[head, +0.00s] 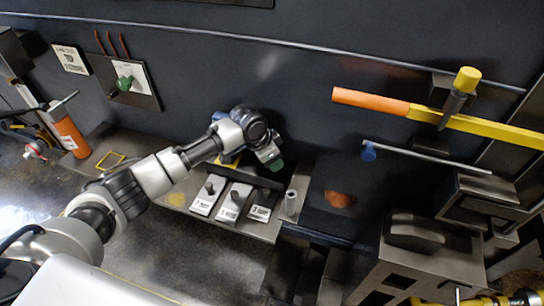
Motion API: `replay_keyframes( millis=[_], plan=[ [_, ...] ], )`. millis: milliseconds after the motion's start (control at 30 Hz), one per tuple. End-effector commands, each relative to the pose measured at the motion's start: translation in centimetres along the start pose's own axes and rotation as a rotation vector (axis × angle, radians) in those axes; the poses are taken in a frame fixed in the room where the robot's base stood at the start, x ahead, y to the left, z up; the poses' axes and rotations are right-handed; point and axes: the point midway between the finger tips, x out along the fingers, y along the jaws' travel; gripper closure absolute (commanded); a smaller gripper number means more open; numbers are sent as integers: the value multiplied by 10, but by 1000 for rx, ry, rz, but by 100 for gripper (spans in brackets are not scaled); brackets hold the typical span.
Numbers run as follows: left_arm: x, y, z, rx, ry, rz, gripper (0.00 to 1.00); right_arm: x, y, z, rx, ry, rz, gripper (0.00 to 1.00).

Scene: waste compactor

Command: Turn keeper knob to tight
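No knob in the head view is clearly marked as the keeper knob. A yellow-capped knob (467,79) on a dark stem stands at the orange and yellow bar (372,101) on the right. A green knob (124,84) sits on a white plate on the back wall at upper left. My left arm reaches in from the left, and its gripper (272,160) is over the back of the metal shelf, apart from both knobs. A small green piece shows at its tip. Its fingers are too small and hidden to tell open from shut. My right gripper does not show.
Several small levers with white labels (234,200) stand on the shelf below my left gripper. An orange cylinder (69,134) stands at far left. A blue-ended rod (369,151) and grey metal blocks (415,232) take up the right side.

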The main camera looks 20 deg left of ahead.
Motion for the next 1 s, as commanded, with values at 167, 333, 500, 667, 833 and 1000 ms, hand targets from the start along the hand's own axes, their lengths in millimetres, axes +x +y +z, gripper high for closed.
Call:
replay_keyframes(
  millis=[167,333,500,667,833,1000],
  plan=[
    [0,0,-1,-1,3,-1,53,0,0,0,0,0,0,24],
    [0,0,-1,-1,2,-1,30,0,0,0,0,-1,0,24],
    [0,0,0,-2,2,-1,30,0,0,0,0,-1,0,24],
    [-5,0,0,-1,3,-2,30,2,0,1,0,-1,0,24],
    [-31,-1,0,0,4,-4,30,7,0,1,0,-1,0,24],
    [-66,-1,0,0,5,-4,30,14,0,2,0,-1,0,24]
  ],
)
